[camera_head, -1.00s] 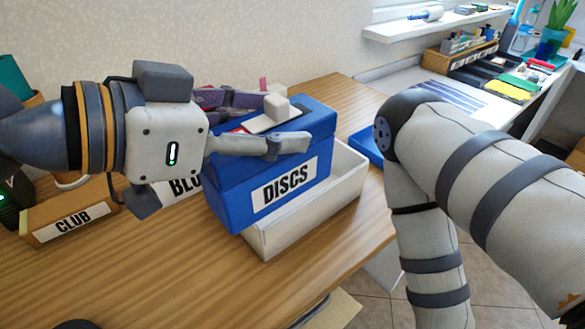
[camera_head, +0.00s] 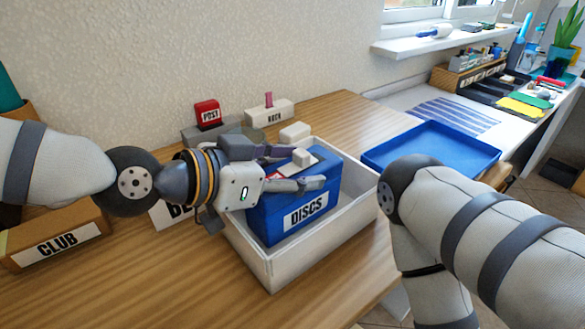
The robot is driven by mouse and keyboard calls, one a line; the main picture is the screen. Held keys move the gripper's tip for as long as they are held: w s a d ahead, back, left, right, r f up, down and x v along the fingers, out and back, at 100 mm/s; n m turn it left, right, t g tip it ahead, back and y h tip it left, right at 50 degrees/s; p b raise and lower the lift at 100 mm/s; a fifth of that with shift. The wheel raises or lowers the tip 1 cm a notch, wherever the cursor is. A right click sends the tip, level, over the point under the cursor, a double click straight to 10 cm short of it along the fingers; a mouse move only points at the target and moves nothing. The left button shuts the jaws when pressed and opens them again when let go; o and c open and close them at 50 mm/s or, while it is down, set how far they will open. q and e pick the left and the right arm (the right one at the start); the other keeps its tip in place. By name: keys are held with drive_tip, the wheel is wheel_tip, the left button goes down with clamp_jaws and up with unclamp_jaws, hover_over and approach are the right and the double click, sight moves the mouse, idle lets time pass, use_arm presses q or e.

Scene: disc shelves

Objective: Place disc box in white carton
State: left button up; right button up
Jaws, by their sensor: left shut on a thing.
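The blue disc box (camera_head: 328,201), labelled DISCS, is in the white carton (camera_head: 357,219), toward its left side. Its upper part stands above the carton's rim. I cannot see whether its base touches the carton floor. My left gripper (camera_head: 312,172) comes in from the left and is shut on the pale knob (camera_head: 303,156) on top of the disc box. Bare carton floor shows to the right of the box. My right arm is at the right of the view, but its gripper is out of view.
A blue tray (camera_head: 432,150) lies behind and right of the carton. A CLUB box (camera_head: 55,240) is at the left. A red POST block (camera_head: 208,113) and a pale labelled block (camera_head: 268,112) stand by the wall. The wooden tabletop in front is clear.

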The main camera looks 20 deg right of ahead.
use_arm(q)
drive_tip(key=shift+r, duration=0.1)
drive_tip(key=o, duration=1.3)
drive_tip(key=shift+f, duration=0.2)
drive_tip(key=shift+r, duration=0.3)
drive_tip(key=v, duration=1.1)
drive_tip(key=shift+s+a+p, duration=0.15)
drive_tip(key=shift+a+p, duration=0.1)
drive_tip(key=shift+p, duration=0.05)
drive_tip(key=shift+s+a+r, duration=0.1)
drive_tip(key=shift+s+a, duration=0.05)
